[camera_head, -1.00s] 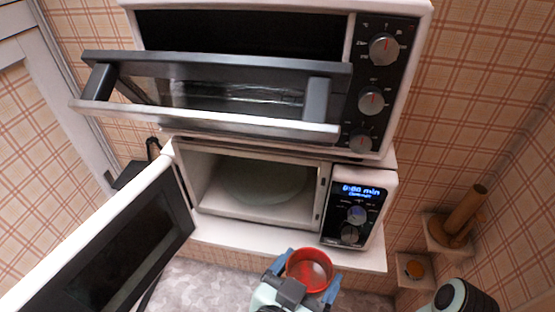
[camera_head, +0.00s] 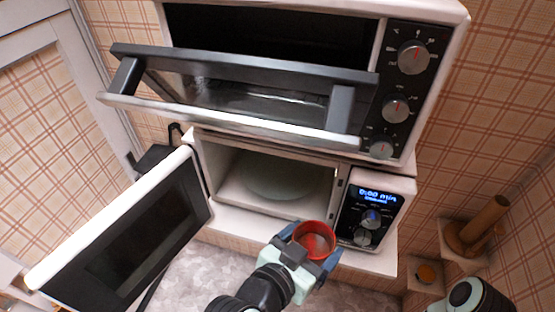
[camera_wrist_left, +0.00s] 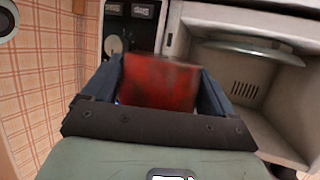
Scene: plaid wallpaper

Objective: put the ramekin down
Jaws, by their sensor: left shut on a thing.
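A red ramekin (camera_head: 316,236) is held upright between the blue fingers of my left gripper (camera_head: 314,244), just in front of the open microwave's right side in the head view. In the left wrist view the ramekin (camera_wrist_left: 160,82) fills the space between the fingers of my left gripper (camera_wrist_left: 157,88), and its surface looks blurred. The microwave (camera_head: 232,217) has its door (camera_head: 125,235) swung open to the left. A round plate (camera_head: 277,176) lies inside the otherwise empty cavity; it also shows in the left wrist view (camera_wrist_left: 255,50). My right gripper is not seen.
A toaster oven (camera_head: 425,20) with its door (camera_head: 230,100) hanging open sits above the microwave. Right of the cavity is the control panel (camera_head: 372,215). A wooden mortar and pestle (camera_head: 470,236) stands on a small shelf at the right.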

